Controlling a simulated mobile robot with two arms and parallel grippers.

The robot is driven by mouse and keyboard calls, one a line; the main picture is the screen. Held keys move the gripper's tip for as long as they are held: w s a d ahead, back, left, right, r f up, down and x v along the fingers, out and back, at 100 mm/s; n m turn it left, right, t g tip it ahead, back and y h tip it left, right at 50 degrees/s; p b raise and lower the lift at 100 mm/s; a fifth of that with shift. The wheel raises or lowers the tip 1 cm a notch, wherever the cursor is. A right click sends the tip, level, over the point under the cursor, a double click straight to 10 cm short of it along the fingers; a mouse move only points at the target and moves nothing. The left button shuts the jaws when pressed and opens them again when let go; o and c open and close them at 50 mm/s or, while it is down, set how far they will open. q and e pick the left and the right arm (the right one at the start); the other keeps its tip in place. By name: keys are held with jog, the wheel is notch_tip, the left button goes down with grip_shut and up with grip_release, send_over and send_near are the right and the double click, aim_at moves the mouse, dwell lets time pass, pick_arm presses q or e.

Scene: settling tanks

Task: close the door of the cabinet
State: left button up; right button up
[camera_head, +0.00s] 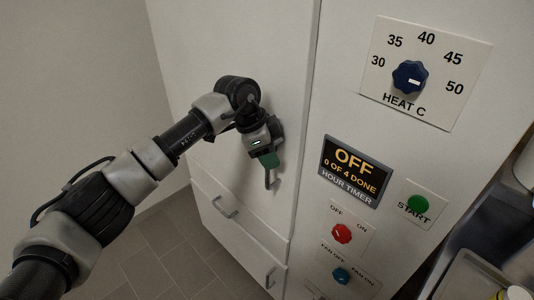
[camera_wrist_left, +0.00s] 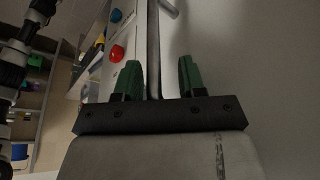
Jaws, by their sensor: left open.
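The cabinet door (camera_head: 235,50) is a tall pale panel left of the control panel. A dark seam runs down its right edge; I cannot tell whether it sits fully flush. The door's grey handle (camera_head: 270,182) is near its lower right, partly hidden by my gripper. My left gripper (camera_head: 268,160) is open in front of the door at the handle. In the left wrist view, the green fingers of my left gripper (camera_wrist_left: 159,65) stand apart on either side of a narrow grey upright strip, with the door's surface to the right. My right gripper is out of view.
The control panel to the right carries a blue heat dial (camera_head: 409,77), an OFF timer display (camera_head: 355,170), a green start button (camera_head: 417,204) and a red knob (camera_head: 341,233). Lower fronts have their own handles (camera_head: 224,207). Tiled floor (camera_head: 150,255) lies open at the lower left.

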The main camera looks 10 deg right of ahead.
pick_arm(q)
jog(key=b+v, duration=0.2)
jog(key=v, duration=0.8)
jog(key=shift+r, duration=0.3)
jog(key=shift+a, duration=0.15)
